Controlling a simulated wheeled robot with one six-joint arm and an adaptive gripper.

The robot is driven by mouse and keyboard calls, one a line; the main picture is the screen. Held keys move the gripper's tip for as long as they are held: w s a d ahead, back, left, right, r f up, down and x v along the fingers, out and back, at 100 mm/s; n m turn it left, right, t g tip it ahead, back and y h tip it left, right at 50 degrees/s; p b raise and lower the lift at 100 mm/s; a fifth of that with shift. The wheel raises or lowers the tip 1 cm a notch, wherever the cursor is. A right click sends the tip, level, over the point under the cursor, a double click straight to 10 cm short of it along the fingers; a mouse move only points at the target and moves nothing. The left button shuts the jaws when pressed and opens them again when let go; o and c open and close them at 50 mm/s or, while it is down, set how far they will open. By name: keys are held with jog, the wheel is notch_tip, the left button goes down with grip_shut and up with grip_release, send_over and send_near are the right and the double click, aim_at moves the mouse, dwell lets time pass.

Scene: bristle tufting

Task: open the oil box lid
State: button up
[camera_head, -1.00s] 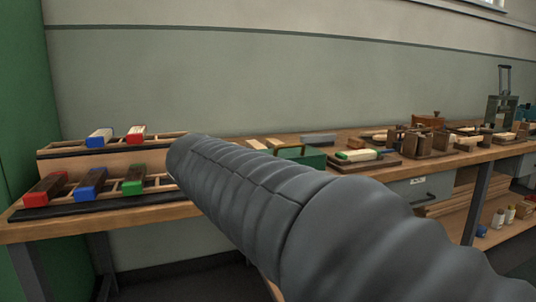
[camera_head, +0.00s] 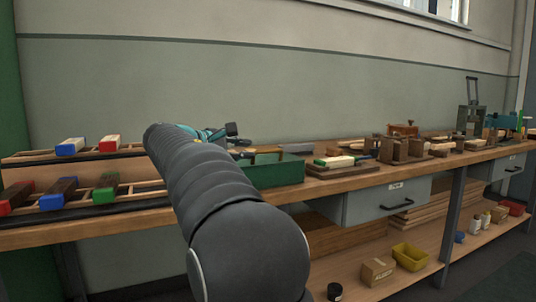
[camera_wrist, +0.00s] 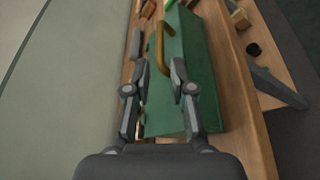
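A green box (camera_head: 276,173) sits near the front of the bench, just right of my arm. It fills the middle of the wrist view (camera_wrist: 190,62), where a curved brown handle (camera_wrist: 160,48) stands on it. My gripper (camera_wrist: 156,72) is open and empty, its fingers above the green box with the handle ahead between them. Contact cannot be told. In the head view my arm mostly hides the gripper (camera_head: 226,131). A small brown wooden box with a knobbed top (camera_head: 403,129) stands farther right at the back. I cannot tell which is the oil box; no raised lid is visible.
A rack (camera_head: 130,203) with several coloured-end blocks stands left. A brush with a green end (camera_head: 343,161) and wooden fixtures (camera_head: 405,149) lie right. A grey drawer (camera_head: 385,200) is shut under the bench. The lower shelf holds a yellow bin (camera_head: 411,257) and a carton (camera_head: 378,271).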

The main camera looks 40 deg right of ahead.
aim_at(265, 151)
jog(key=x, duration=0.9)
jog(key=shift+d+f, duration=0.15)
jog(key=shift+d, duration=0.15)
grip_shut()
